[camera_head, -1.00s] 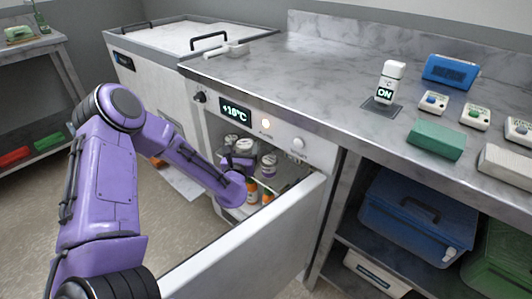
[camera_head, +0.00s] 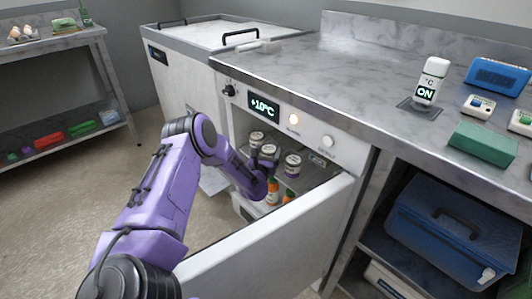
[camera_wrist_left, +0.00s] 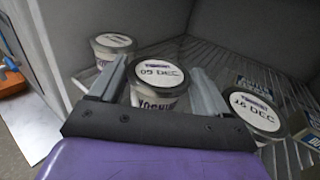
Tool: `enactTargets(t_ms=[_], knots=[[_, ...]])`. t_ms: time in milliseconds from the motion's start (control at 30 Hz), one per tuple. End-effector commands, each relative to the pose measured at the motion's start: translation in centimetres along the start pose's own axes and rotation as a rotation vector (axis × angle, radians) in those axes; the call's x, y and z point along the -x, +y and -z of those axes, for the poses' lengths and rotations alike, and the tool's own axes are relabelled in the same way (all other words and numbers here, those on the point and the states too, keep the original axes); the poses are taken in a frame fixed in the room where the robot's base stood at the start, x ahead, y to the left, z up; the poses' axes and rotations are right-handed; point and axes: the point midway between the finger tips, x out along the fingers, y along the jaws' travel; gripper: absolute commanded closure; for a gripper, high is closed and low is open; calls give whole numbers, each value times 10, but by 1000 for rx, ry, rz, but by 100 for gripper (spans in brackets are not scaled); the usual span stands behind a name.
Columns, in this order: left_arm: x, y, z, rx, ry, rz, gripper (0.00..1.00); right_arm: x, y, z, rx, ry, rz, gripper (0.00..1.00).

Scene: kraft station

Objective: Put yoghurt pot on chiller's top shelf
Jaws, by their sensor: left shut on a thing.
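The chiller (camera_head: 345,153) has its white door (camera_head: 275,240) open and shows +10°C. Several pots stand on its wire top shelf (camera_wrist_left: 215,75). My left gripper (camera_wrist_left: 160,90) is inside, shut on a yoghurt pot (camera_wrist_left: 157,78) with a white lid reading 09 DEC. The pot looks upright at shelf level; whether its base touches the shelf is hidden. Another pot (camera_wrist_left: 113,44) is behind it to the left, and a pot marked 16 DEC (camera_wrist_left: 256,112) is close to the right finger. In the head view my wrist partly hides the gripper. My right gripper is out of view.
Bottles with orange (camera_head: 272,190) stand below the top shelf. The chiller wall (camera_wrist_left: 60,45) is close on the left in the wrist view. The marble counter (camera_head: 330,75) above carries a white ON device (camera_head: 430,80). A blue box (camera_head: 445,235) sits under the counter.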

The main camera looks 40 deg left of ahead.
Motion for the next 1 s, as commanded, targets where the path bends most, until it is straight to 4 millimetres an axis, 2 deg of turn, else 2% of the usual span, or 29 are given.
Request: enactTargets(t_ms=[133, 167, 200, 533, 667, 900, 1000], knots=[[0, 0, 5, 1, -1, 0, 64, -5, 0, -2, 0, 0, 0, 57], [0, 0, 3, 0, 0, 0, 13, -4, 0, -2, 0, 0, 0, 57], [0, 0, 3, 0, 0, 0, 0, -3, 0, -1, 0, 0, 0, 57], [4, 0, -2, 0, 2, 0, 0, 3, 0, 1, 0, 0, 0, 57], [32, 0, -2, 1, 5, 0, 0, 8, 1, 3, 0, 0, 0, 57], [93, 0, -2, 2, 3, 0, 0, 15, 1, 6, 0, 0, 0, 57], [110, 0, -1, 0, 2, 0, 0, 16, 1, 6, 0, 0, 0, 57]])
